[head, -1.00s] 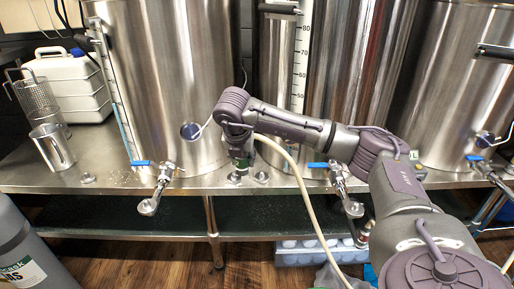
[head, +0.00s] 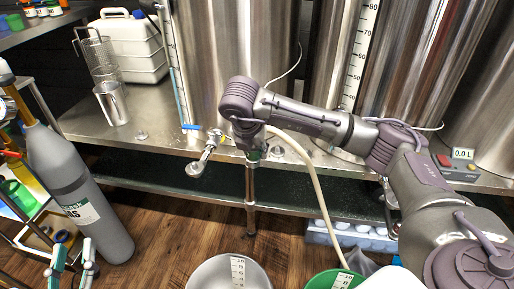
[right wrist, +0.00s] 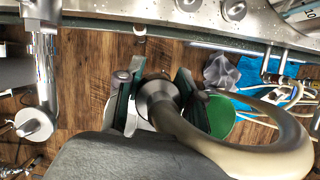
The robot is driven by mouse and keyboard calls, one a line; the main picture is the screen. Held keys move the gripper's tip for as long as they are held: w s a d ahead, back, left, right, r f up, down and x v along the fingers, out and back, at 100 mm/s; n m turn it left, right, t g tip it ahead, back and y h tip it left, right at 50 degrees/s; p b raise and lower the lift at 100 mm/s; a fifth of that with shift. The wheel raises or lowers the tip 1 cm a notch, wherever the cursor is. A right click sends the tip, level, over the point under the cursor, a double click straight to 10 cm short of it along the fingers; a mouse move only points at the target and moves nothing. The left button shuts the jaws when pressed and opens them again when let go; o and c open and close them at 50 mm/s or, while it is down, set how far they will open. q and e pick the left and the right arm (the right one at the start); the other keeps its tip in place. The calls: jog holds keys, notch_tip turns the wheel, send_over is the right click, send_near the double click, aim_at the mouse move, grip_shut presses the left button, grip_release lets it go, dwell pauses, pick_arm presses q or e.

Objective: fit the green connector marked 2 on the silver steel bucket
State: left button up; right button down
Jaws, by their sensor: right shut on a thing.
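The silver steel bucket (head: 207,275) stands on the floor at the bottom of the head view, with a white scale strip. My right gripper (head: 252,158) points down at the bench's front edge, above and behind the bucket. In the right wrist view its fingers (right wrist: 156,98) are shut on a metal hose-end fitting (right wrist: 158,88). The beige hose (head: 312,185) runs from it. I cannot make out a green connector or a mark 2; the gripped end is partly hidden. My left gripper (head: 72,260) is open and empty at the lower left.
A steel bench (head: 165,150) carries large tanks (head: 235,60); a tap (head: 208,150) juts out left of my right gripper. A grey gas cylinder (head: 75,185) stands at left. A green bucket (head: 318,282) is right of the steel one. Wooden floor (head: 170,235) lies clear between.

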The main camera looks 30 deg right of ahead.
jog(key=shift+r, duration=0.1)
jog(key=shift+r, duration=0.15)
jog(key=shift+r+p, duration=0.75)
jog(key=shift+r, duration=0.25)
jog(key=shift+r+p, duration=0.35)
jog(key=shift+r, duration=0.2)
pick_arm(q)
jog(key=s+a+f+g+y, duration=0.2)
jog(key=s+f+g, duration=0.1)
jog(key=f+g, duration=0.4)
jog(key=shift+s+a+f+p, duration=0.15)
jog(key=shift+a+f+p, duration=0.15)
jog(key=shift+f, duration=1.45)
pick_arm(e)
jog(key=shift+r, duration=0.5)
